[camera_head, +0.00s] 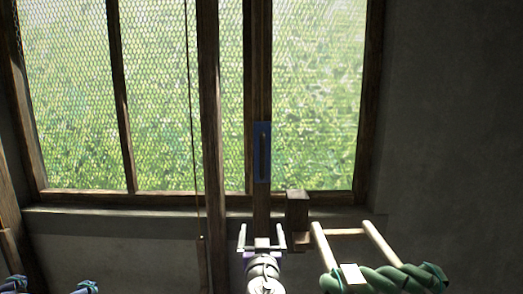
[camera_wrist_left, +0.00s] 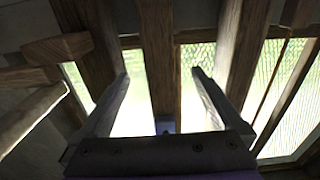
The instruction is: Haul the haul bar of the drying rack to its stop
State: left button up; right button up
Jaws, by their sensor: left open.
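A dark upright bar, likely the haul bar (camera_head: 262,152), is mounted on a blue plate (camera_head: 262,176) on a wooden post in front of the window. My left gripper (camera_head: 262,236) is below the plate in the head view, with its fingers spread and nothing between them. In the left wrist view, the open fingers (camera_wrist_left: 160,74) straddle the post's outline (camera_wrist_left: 158,45). A small blue patch shows there just above the gripper's palm; the bar itself cannot be made out. My right gripper is not in view.
A wooden block (camera_head: 297,205) juts out right of the post. Pale rack rods (camera_head: 322,245) with green yarn (camera_head: 385,280) are close to my left gripper's right. A thin cord (camera_head: 191,100) hangs left of a second post (camera_head: 209,120). Blue bundles lie at lower left.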

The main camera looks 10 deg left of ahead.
aim_at(262, 160)
pick_arm(q)
jog(key=r, duration=0.2)
jog(key=w+r, duration=0.1)
jog(key=r, duration=0.1)
jog(key=w+r, duration=0.1)
jog(key=r, duration=0.1)
jog(key=shift+w+r, duration=0.15)
jog(key=shift+r, duration=0.05)
jog(key=r, duration=0.8)
jog(key=s+r, duration=0.1)
jog(key=r, duration=0.3)
jog(key=shift+r, duration=0.1)
jog(key=shift+s+r, duration=0.25)
jog(key=shift+r, duration=0.25)
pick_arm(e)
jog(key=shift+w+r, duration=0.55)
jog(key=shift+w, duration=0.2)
pick_arm(q)
jog(key=shift+w, duration=0.1)
jog(key=shift+c, duration=0.3)
jog(key=shift+c, duration=1.1)
grip_shut()
